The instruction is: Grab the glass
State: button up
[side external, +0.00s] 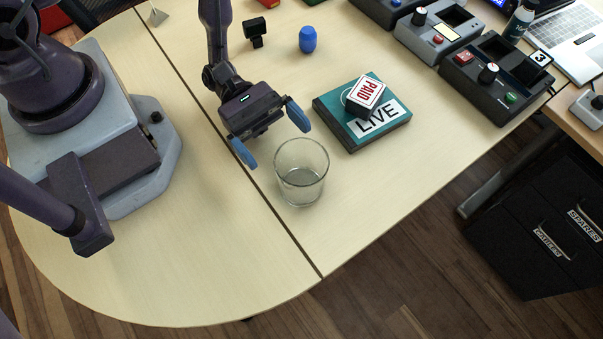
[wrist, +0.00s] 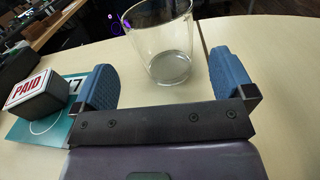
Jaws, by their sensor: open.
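A clear, empty glass (side external: 302,175) stands upright on the light wooden table, close to the seam between two table sections. My gripper (side external: 271,133) is open, with blue finger pads spread apart, just behind the glass in the side external view. In the wrist view the glass (wrist: 163,52) stands beyond the fingertips, roughly centred between the fingers of my gripper (wrist: 166,75). Nothing is held between the fingers. The glass and the pads look apart.
A teal LIVE box (side external: 378,126) with a PAID stamp block (side external: 365,93) on it lies right of the glass. A blue cylinder (side external: 307,39) and a small black object (side external: 255,31) stand farther back. The table in front of the glass is clear.

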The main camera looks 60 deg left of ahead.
aim_at(287, 153)
jog(key=shift+d+r, duration=0.1)
jog(key=shift+d, duration=2.7)
jog(key=c, duration=0.9)
